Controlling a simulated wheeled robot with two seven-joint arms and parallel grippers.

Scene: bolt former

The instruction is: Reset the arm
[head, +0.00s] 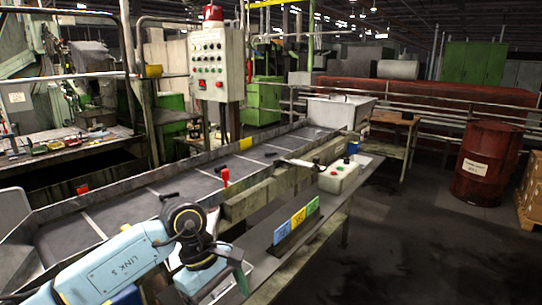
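One of my arms, light blue with a dark round joint, comes in from the lower left. Its end points down at the bottom of the head view, where my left gripper (222,284) shows partly as dark grey-green parts. It is over or beside the near end of the shelf along the conveyor; I cannot tell its height. Whether its fingers are open or shut, or hold anything, cannot be made out. My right arm and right gripper are not in view.
A long conveyor trough (130,205) with small dark bolts runs from lower left to a grey bin (338,112). A control panel (216,65) stands behind. A red barrel (487,163) stands right; floor between is clear.

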